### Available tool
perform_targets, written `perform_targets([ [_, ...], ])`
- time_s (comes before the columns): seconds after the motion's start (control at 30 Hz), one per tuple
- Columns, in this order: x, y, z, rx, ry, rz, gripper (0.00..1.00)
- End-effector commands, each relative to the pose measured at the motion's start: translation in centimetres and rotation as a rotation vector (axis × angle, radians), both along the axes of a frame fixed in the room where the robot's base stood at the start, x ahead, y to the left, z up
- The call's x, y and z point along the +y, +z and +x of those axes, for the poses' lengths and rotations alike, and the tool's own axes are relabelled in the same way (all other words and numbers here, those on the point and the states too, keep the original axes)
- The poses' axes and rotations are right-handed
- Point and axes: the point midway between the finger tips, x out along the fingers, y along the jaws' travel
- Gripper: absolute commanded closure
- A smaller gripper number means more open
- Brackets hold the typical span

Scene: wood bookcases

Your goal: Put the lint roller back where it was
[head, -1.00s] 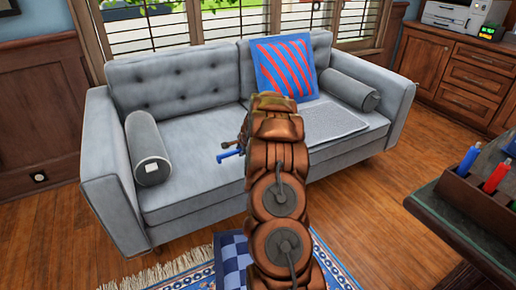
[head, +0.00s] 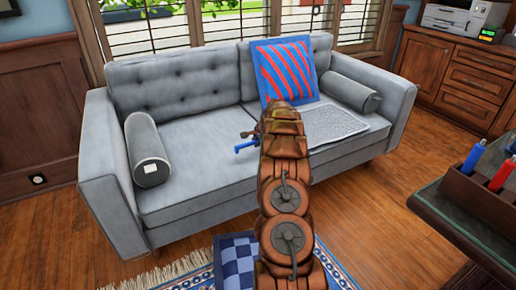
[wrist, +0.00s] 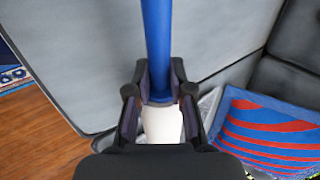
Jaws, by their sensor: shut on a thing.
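The lint roller has a blue handle (wrist: 157,40) and a white roller part (wrist: 162,124). In the wrist view my gripper (wrist: 159,82) is shut on it where the handle meets the white part. The handle points away to the top of the wrist view. In the head view only the blue handle (head: 244,147) shows, left of my arm and in front of the sofa seat. The rest of the roller and most of my gripper are hidden behind my arm there.
A grey sofa (head: 190,130) stands ahead with a grey bolster at each end. A striped red and blue cushion (head: 283,70) and a light grey mat (head: 335,126) are on its right half. A dark table (head: 470,225) with a holder of red and blue items is at right.

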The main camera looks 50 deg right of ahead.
Motion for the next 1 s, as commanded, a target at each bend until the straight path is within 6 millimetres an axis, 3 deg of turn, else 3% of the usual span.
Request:
perform_targets([
  [0.27,-0.8,0.1,0.1,-0.002,-0.002,-0.003,1.0],
  [0.53,-0.7,-3.6,0.0,0.003,0.0,0.001,1.0],
  [0.9,-0.7,-3.7,0.1,0.001,0.0,0.0,1.0],
  [0.93,-0.7,-3.7,0.1,0.0,0.0,0.0,0.77],
  [1.0,-0.7,-3.7,0.1,0.0,0.0,0.0,0.7],
])
